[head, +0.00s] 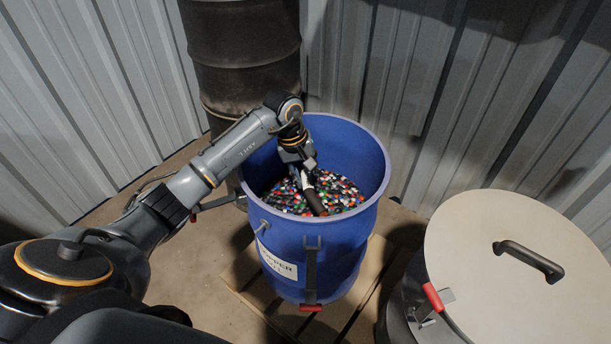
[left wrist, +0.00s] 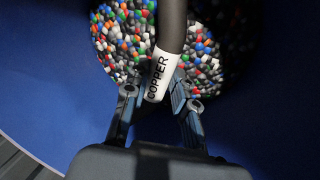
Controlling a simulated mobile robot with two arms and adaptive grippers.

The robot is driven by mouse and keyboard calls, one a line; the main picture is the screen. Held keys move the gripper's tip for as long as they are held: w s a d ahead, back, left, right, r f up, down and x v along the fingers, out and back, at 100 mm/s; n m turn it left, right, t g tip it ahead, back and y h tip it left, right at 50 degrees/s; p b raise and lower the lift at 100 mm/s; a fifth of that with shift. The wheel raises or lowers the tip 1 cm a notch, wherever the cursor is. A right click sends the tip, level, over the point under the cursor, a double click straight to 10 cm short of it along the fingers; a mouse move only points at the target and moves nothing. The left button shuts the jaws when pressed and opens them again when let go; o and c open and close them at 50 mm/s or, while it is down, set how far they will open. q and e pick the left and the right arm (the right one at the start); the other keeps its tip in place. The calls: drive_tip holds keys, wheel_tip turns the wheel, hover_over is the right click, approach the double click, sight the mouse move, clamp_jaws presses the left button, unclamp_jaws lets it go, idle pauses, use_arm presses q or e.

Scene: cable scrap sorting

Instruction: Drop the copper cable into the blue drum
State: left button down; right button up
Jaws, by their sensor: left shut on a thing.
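The blue drum (head: 345,243) stands open in the middle of the head view, partly filled with small multicoloured pieces. My left gripper (head: 308,175) is inside the drum's rim, above those pieces. It is shut on the copper cable (head: 315,201), a dark, thick length with a white band. In the left wrist view the band reads COPPER (left wrist: 158,76) and sits between the fingers of my left gripper (left wrist: 160,92). The dark cable runs up and away from the band. Whether its far end touches the pieces I cannot tell. My right gripper is not in view.
A dark metal drum (head: 245,50) stands behind the blue drum, against the corrugated wall (head: 400,80). A lidded drum (head: 510,270) with a black handle and red latch stands at the right. The blue drum rests on a wooden pallet (head: 345,325).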

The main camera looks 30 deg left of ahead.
sight(307, 178)
use_arm(q)
drive_tip(key=shift+f+b, duration=0.45)
drive_tip(key=shift+f, duration=0.1)
drive_tip(key=c, duration=1.1)
unclamp_jaws()
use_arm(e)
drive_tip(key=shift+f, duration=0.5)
use_arm(q)
drive_tip(key=shift+r, duration=0.2)
drive_tip(key=p+v, duration=0.2)
drive_tip(key=v, duration=0.1)
drive_tip(key=shift+w+r, duration=0.1)
drive_tip(key=shift+r, duration=0.3)
drive_tip(key=p+v, duration=0.1)
drive_tip(key=v, duration=0.8)
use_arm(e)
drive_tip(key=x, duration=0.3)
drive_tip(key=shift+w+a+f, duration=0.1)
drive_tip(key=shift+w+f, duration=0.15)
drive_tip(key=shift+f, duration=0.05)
